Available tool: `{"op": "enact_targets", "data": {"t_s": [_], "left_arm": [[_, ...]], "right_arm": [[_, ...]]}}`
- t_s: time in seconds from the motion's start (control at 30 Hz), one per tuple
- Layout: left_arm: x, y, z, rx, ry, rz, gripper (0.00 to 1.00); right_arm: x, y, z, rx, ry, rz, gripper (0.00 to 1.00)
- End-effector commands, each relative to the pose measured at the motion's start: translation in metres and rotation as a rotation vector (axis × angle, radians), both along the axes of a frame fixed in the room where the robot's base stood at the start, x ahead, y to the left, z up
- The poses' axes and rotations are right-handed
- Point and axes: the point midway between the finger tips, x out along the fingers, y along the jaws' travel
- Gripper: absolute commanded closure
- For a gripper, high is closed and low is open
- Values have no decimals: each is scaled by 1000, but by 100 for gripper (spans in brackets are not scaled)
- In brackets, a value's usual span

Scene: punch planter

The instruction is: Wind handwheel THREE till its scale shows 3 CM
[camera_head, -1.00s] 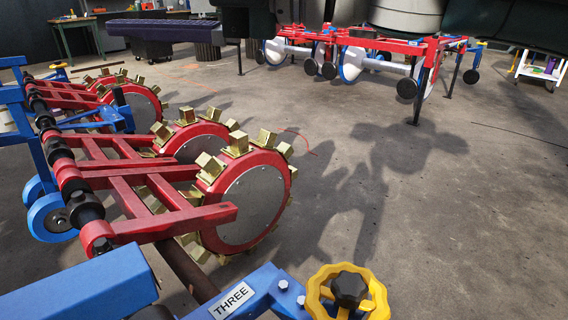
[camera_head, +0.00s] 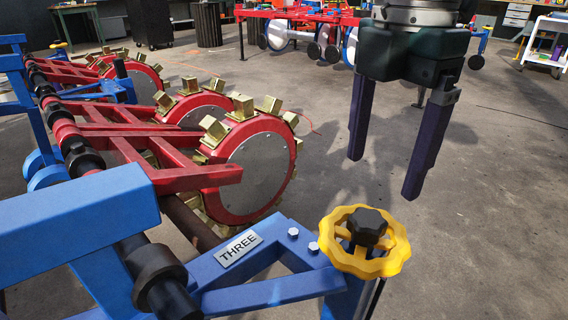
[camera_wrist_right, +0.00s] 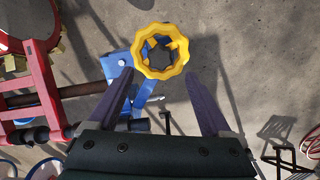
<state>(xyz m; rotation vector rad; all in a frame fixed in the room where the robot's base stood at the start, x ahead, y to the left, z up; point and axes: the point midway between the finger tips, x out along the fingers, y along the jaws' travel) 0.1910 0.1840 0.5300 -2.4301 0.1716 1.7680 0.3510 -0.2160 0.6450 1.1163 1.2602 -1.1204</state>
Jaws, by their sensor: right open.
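The yellow handwheel (camera_head: 366,243) with a black hub knob stands at the end of a blue arm, next to the plate labelled THREE (camera_head: 239,249). Its scale does not show in either view. My right gripper (camera_head: 384,178) is open and empty, its two dark fingers pointing down above and behind the wheel. In the right wrist view the handwheel (camera_wrist_right: 161,51) lies ahead of the open fingers, roughly centred between them, and the right gripper (camera_wrist_right: 161,80) touches nothing. My left gripper is not in view.
Red planter wheels with brass blocks (camera_head: 256,165) stand left of the handwheel on red arms. A blue beam (camera_head: 75,225) runs at the lower left. The concrete floor right of the handwheel is clear. Another red-framed machine (camera_head: 300,15) stands at the back.

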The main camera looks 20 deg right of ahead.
Motion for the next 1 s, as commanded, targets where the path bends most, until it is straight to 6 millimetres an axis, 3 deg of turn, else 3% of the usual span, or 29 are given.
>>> {"op": "enact_targets", "data": {"t_s": [0.03,0.2,0.4,0.77,1.0], "left_arm": [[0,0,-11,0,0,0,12],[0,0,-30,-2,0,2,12],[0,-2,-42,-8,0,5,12],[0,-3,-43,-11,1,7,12],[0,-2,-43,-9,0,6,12]], "right_arm": [[-1,0,-16,1,3,1,17],[-1,0,-50,2,2,1,17],[-1,1,-75,3,2,3,17],[0,1,-80,4,1,4,17],[0,1,-80,4,1,4,42]]}}
